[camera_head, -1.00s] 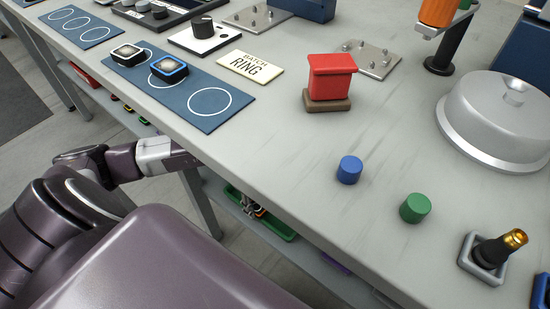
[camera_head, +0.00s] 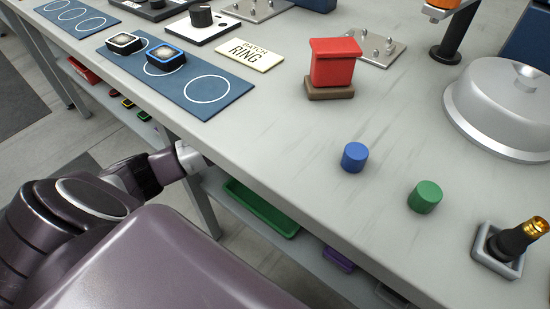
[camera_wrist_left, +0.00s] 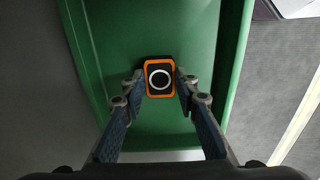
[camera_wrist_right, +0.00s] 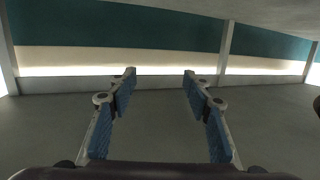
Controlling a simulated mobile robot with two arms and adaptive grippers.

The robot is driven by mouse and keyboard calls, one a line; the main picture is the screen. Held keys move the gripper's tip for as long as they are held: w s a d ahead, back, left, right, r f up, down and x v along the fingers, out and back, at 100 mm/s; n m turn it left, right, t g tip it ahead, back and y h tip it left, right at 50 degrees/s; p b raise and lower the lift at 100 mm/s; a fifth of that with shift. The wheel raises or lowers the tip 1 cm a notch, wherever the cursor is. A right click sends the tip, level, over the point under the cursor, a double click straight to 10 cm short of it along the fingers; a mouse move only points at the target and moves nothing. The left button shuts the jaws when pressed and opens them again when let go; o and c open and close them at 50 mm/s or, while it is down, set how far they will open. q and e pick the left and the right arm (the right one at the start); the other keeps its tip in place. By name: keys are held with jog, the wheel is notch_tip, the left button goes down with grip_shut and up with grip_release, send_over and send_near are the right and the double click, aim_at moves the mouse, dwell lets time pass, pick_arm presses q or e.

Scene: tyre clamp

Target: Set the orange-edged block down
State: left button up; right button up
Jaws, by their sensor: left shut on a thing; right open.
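The orange-edged block (camera_wrist_left: 159,78) shows in the left wrist view, dark with a white ring on its face. My left gripper (camera_wrist_left: 160,84) is shut on it, one finger on each side. Behind the block is a green tray (camera_wrist_left: 110,45); I cannot tell whether the block touches its floor. In the head view my left arm reaches to the table's edge, and its gripper and the block are hidden there. A green tray (camera_head: 262,208) lies on the lower shelf. My right gripper (camera_wrist_right: 160,75) is open and empty, over bare grey floor.
The tabletop edge overhangs the shelf (camera_head: 215,185). Small coloured-edged blocks (camera_head: 127,102) and a purple item (camera_head: 338,259) are also on the shelf. On top are a blue ringed mat (camera_head: 232,103), a blue cylinder (camera_head: 354,157) and a green cylinder (camera_head: 425,197).

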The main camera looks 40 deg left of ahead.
jog(key=shift+r, duration=0.15)
pick_arm(q)
jog(key=shift+f, duration=0.1)
pick_arm(e)
jog(key=shift+w+a+r+t, duration=0.1)
jog(key=shift+r+t, duration=0.2)
pick_arm(q)
jog(key=o, duration=1.1)
jog(key=shift+o, duration=0.2)
pick_arm(e)
jog(key=shift+r, duration=0.1)
pick_arm(q)
notch_tip(320, 180, up, 7)
jog(key=shift+r+p, duration=0.2)
jog(key=shift+p, duration=0.8)
jog(key=shift+r, duration=0.2)
pick_arm(e)
jog(key=s+d+f+g+h, duration=0.1)
jog(key=s+d+f+g, duration=0.2)
jog(key=f, duration=0.7)
jog(key=s+g, duration=0.2)
jog(key=g, duration=0.1)
jog(key=shift+s+f+h, duration=0.35)
jog(key=shift+s+h, duration=0.05)
